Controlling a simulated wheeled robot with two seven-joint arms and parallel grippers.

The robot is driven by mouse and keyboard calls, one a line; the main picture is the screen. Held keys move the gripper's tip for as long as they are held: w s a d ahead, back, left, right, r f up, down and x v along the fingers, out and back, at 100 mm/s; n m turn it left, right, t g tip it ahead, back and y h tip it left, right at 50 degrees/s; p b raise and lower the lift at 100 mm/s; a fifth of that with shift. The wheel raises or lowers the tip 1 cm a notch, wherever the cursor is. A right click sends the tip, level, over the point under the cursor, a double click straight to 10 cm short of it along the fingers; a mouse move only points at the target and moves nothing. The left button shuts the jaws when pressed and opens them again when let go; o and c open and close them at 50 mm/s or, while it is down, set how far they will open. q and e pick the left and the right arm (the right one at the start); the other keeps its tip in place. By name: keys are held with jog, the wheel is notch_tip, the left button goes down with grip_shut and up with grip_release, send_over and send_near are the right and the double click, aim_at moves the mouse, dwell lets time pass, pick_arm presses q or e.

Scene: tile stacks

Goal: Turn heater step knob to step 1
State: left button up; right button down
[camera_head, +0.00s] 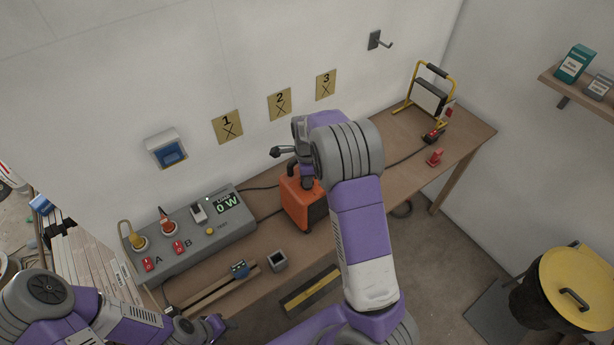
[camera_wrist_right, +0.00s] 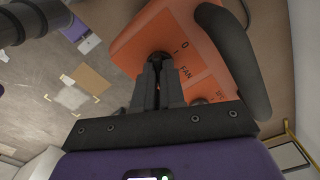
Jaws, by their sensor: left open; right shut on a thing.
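The orange heater (camera_head: 301,203) stands on the workbench, partly hidden behind my right arm. In the right wrist view the heater (camera_wrist_right: 142,40) shows a face marked 0, 1 and FAN and a black handle (camera_wrist_right: 238,62). My right gripper (camera_wrist_right: 160,68) is shut on the dark step knob (camera_wrist_right: 157,59) on that face. The fingers cover most of the knob, so I cannot tell which mark it points to. My left gripper (camera_head: 218,326) is open and empty at the bottom of the head view, near the wooden rail, away from the heater.
A grey power panel (camera_head: 200,240) reading 0 W, with plugs and switches A and B, stands left of the heater. A small grey cup (camera_head: 278,261) and a wooden rail (camera_head: 215,291) lie in front. A yellow work lamp (camera_head: 430,95) and red plug (camera_head: 435,157) are at the right.

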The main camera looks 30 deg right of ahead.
dwell(0.3)
jog(key=c, duration=1.2)
grip_release()
jog(key=shift+r, duration=0.1)
notch_tip(320, 180, up, 7)
jog(key=shift+r, duration=0.2)
